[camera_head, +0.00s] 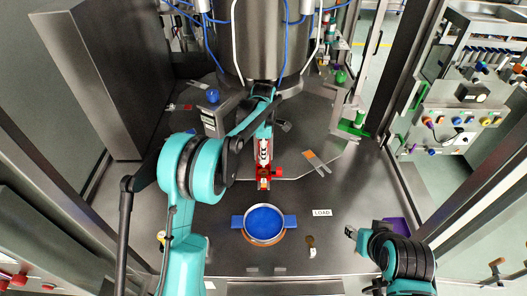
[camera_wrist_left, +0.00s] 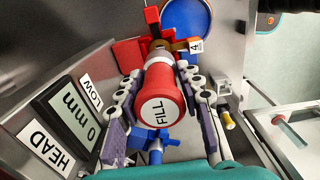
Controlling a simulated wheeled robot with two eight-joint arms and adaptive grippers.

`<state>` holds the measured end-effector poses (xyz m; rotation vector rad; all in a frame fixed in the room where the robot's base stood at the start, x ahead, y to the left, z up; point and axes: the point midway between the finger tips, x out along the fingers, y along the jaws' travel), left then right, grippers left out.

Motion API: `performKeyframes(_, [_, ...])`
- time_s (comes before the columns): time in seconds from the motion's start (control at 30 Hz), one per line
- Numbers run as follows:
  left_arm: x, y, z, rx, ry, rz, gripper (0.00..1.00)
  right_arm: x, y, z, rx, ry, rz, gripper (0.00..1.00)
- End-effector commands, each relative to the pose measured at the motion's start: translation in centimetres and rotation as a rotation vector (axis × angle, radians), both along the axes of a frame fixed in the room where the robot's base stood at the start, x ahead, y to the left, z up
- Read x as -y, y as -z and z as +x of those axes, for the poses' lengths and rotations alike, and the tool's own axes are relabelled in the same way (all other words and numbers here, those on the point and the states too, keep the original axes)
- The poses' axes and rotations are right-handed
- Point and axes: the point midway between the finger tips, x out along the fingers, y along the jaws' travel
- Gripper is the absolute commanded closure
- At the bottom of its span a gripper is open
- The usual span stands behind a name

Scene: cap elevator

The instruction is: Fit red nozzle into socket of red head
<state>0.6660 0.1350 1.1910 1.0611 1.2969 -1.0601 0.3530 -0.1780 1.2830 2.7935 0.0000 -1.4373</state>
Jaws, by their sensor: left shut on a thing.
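The red nozzle (camera_wrist_left: 158,82), a red cylinder with a round white end marked FILL, sits between the fingers of my left gripper (camera_wrist_left: 160,70) in the left wrist view. The gripper is shut on it. Just beyond it is a red block (camera_wrist_left: 127,54), seemingly the red head, with a brass part and a tag marked 4. The nozzle overlaps this block, so the socket is hidden and I cannot tell whether they touch. In the head view my left gripper (camera_head: 264,150) is above the red parts (camera_head: 264,184). My right gripper (camera_head: 350,232) is at lower right, its jaws unclear.
A blue round dish (camera_head: 264,222) with side tabs stands in front, beside a LOAD label (camera_head: 321,212). A display reading 0 mm (camera_wrist_left: 75,112) is left in the wrist view. A steel drum (camera_head: 262,40) stands behind. Orange-tipped tongs (camera_head: 317,161) lie right.

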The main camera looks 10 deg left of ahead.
Motion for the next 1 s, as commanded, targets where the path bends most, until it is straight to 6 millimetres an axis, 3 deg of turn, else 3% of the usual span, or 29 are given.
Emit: performKeyframes(1.0, [0.0,1.3,0.0,0.0,0.0,0.0,1.0,0.0,1.0,0.0,0.0,0.0,0.0,0.56])
